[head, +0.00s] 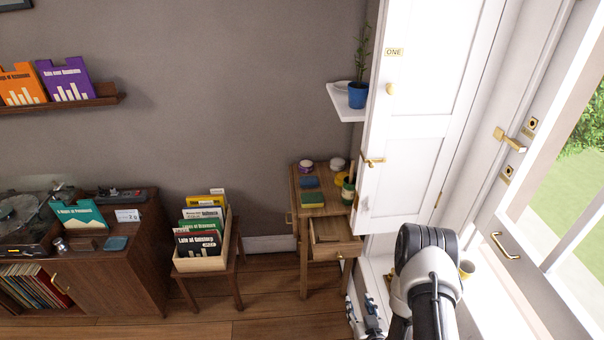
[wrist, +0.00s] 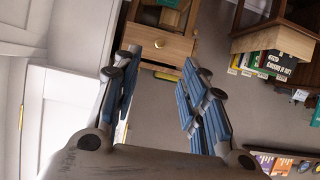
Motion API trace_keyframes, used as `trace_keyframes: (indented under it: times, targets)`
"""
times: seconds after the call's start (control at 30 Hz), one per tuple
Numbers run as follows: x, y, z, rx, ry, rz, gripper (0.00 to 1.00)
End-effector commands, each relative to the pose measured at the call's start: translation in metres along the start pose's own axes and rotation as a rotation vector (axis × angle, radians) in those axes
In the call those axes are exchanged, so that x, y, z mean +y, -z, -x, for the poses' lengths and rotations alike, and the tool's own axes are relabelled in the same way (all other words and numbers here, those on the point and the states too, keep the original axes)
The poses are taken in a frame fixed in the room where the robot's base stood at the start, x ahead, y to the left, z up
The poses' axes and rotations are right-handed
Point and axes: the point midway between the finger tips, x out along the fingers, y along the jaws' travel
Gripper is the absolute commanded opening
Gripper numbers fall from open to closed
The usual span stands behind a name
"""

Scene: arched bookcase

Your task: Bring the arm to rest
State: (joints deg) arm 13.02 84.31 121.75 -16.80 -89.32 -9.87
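My gripper (wrist: 163,66) fills the lower middle of the wrist view. Its two blue-padded fingers stand wide apart with nothing between them. In the head view my arm rises at the lower right, in front of the white door and window. My gripper (head: 368,316) shows only partly there, low and left of the arm, below the side table (head: 303,229). It appears clear of the table, though the exact distance is hard to tell.
The side table's drawer (head: 334,250) is pulled open. A white door (head: 410,140) stands open beside it. A record crate (head: 203,264) sits on a small stool to the left. A plant in a blue pot (head: 358,95) stands on a white shelf. Floor (head: 270,310) is clear in front.

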Motion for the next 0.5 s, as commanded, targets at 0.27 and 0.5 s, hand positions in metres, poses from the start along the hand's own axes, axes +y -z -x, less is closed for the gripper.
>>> trace_keyframes:
  times: [0.27, 0.5]
  targets:
    - [0.011, 0.055, -0.015, -0.060, -0.002, 0.036, 0.39]
    - [0.024, 0.134, -0.011, -0.158, -0.020, 0.070, 0.39]
